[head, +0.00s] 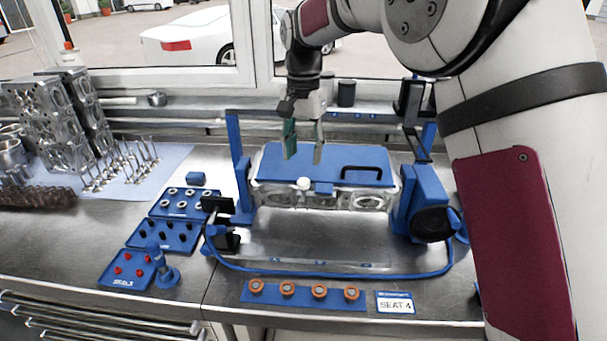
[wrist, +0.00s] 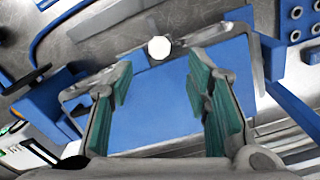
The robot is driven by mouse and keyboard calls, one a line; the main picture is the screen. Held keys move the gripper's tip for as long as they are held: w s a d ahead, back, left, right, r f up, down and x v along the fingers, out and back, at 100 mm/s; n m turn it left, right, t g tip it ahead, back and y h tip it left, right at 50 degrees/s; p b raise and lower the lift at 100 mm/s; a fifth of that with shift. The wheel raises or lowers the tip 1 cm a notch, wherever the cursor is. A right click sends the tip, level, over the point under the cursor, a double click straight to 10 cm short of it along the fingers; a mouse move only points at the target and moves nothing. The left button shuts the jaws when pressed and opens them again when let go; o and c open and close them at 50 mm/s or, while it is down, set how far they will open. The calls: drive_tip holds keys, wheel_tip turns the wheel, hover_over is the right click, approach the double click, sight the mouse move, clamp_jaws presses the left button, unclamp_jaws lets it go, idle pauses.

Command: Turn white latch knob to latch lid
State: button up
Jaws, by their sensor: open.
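The white latch knob (head: 304,183) sits at the front edge of the blue lid (head: 290,163), left of the lid's middle. The lid lies flat on the metal engine block (head: 330,200) and has a black handle on its right part. In the wrist view the knob (wrist: 159,47) shows as a white disc beyond the fingertips, roughly centred between them, with the blue lid (wrist: 165,110) below. My gripper (head: 303,155) points down above the lid, behind the knob, and is open and empty. Its green-padded fingers (wrist: 158,88) stand well apart. I cannot tell whether the fingertips touch the lid.
Blue posts (head: 240,170) flank the lid. A blue box with a black round part (head: 432,222) stands right of the block. Blue trays (head: 165,235) with small parts lie at left. A strip with orange rings (head: 303,295) lies in front. The metal bench before the block is mostly clear.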

sight(303, 181)
wheel_tip(303, 181, down, 7)
drive_tip(key=shift+f+p, duration=0.15)
drive_tip(key=shift+p, duration=0.45)
drive_tip(key=shift+c, duration=0.3)
clamp_jaws()
